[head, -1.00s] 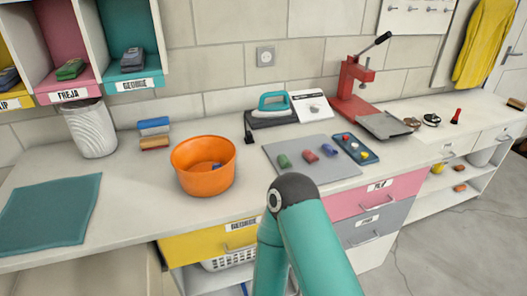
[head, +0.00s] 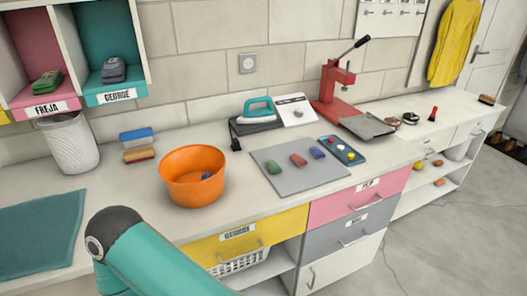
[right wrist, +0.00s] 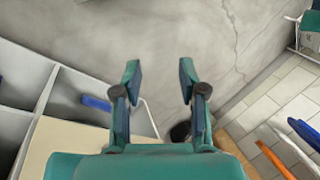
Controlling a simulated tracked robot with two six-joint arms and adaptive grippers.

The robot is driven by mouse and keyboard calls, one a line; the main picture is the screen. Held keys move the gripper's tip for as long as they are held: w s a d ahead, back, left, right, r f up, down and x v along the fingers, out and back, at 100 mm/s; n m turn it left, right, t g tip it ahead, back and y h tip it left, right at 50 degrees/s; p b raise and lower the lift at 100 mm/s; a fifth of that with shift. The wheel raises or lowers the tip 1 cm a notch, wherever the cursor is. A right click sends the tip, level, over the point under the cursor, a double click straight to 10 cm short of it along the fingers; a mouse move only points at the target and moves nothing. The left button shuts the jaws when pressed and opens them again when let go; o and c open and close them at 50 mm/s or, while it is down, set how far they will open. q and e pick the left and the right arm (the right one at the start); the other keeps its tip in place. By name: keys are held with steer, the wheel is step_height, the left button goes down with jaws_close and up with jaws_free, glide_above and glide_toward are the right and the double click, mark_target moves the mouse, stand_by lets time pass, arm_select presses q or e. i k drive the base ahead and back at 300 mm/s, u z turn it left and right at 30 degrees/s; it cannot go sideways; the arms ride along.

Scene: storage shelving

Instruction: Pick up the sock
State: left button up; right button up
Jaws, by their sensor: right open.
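Another small blue bundle (head: 206,176) lies inside the orange bowl (head: 178,190). I cannot tell which of them is the task's sock. My right gripper (right wrist: 159,80) is open and empty in the right wrist view, above grey floor and apart from any bundle. My left gripper is out of view; a teal arm link of mine shows at the lower left of the head view.
A blue tray (head: 352,161) with small coloured items adjoins the mat. An iron (head: 257,108) and a red press (head: 330,88) stand behind. A white bin (head: 70,145) and teal cloth (head: 40,238) are at left. Drawers and an open basket shelf lie below the counter.

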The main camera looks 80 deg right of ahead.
mark_target(295, 158)
steer(key=z, duration=0.15)
steer(key=k, duration=1.7)
steer(key=z, duration=2.2)
steer(key=k, duration=0.1)
steer(key=u, duration=0.95)
steer(key=i, duration=1.15)
steer(key=z, duration=0.05)
